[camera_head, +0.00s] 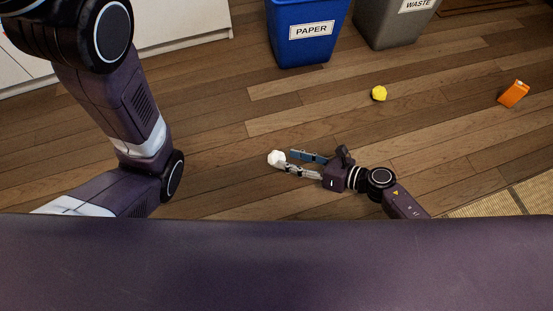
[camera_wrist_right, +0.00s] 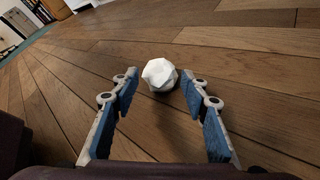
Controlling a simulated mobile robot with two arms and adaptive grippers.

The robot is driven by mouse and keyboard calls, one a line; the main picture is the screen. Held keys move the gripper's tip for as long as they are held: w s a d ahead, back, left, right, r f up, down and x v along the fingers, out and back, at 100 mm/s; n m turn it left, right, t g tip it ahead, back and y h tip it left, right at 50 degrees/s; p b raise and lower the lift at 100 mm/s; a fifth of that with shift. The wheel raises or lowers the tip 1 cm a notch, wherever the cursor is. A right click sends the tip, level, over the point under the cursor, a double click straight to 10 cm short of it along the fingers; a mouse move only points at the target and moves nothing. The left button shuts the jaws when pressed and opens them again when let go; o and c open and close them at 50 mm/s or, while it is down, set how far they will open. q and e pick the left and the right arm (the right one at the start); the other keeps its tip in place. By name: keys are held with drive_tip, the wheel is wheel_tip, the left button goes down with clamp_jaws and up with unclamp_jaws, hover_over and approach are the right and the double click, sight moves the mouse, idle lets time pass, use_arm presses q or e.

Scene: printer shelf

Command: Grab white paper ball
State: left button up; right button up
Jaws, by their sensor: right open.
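The white paper ball (camera_head: 276,158) lies on the wooden floor near the middle of the head view. It also shows in the right wrist view (camera_wrist_right: 160,74), just beyond the fingertips and roughly centred between them. My right gripper (camera_head: 287,161) is low over the floor, its fingers pointing left at the ball. In the right wrist view its two blue-padded fingers (camera_wrist_right: 160,84) are apart with nothing between the pads. I cannot tell whether a fingertip touches the ball. My left arm comes in at the left, but its gripper is not in view.
A blue bin labelled PAPER (camera_head: 305,45) and a grey WASTE bin (camera_head: 388,25) stand at the back. A yellow ball (camera_head: 379,93) and an orange carton (camera_head: 514,94) lie on the floor to the right. A white cabinet (camera_head: 180,22) is at the back left. Floor around the paper ball is clear.

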sight(283, 157)
drive_tip(key=b+x, duration=0.2)
drive_tip(key=x, duration=0.1)
drive_tip(key=shift+w+a+f, duration=0.2)
drive_tip(key=shift+a, duration=0.05)
drive_tip(key=shift+w+a, duration=0.1)
drive_tip(key=shift+a, duration=0.15)
drive_tip(key=shift+c, duration=0.2)
drive_tip(key=c, duration=0.4)
drive_tip(key=shift+r, duration=0.15)
